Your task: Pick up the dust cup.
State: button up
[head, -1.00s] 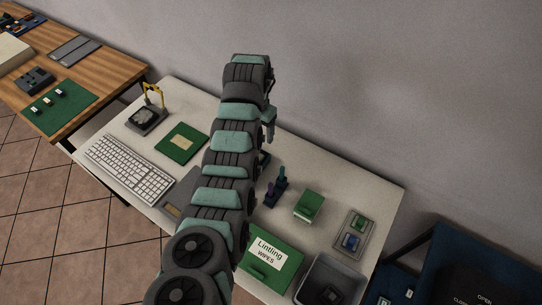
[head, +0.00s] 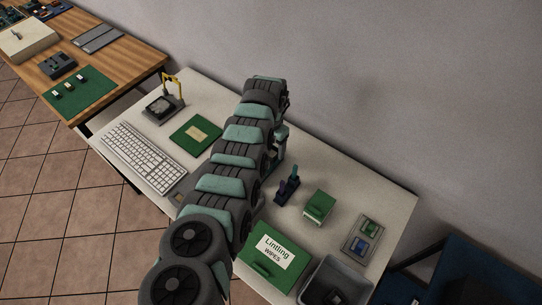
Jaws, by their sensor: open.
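I cannot make out a thing that is clearly the dust cup; it may be hidden behind my arm. My gripper (head: 279,160) is mostly hidden behind my arm's end. The part that shows points down over the white table (head: 352,182), behind a small dark blue holder (head: 287,190) with upright pieces in it. Its jaws are open, and I see nothing between them. A small green box (head: 319,206) stands to the right of the holder.
A green wipes box (head: 273,259) and an open grey bin (head: 334,281) are at the front. A grey tray (head: 362,236) with green and blue pieces lies at right. A keyboard (head: 145,155), green pad (head: 195,135) and yellow-armed device (head: 165,104) are at left. The wall borders the back.

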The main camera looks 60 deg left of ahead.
jog(key=shift+f, duration=0.75)
jog(key=shift+c, duration=0.4)
grip_shut()
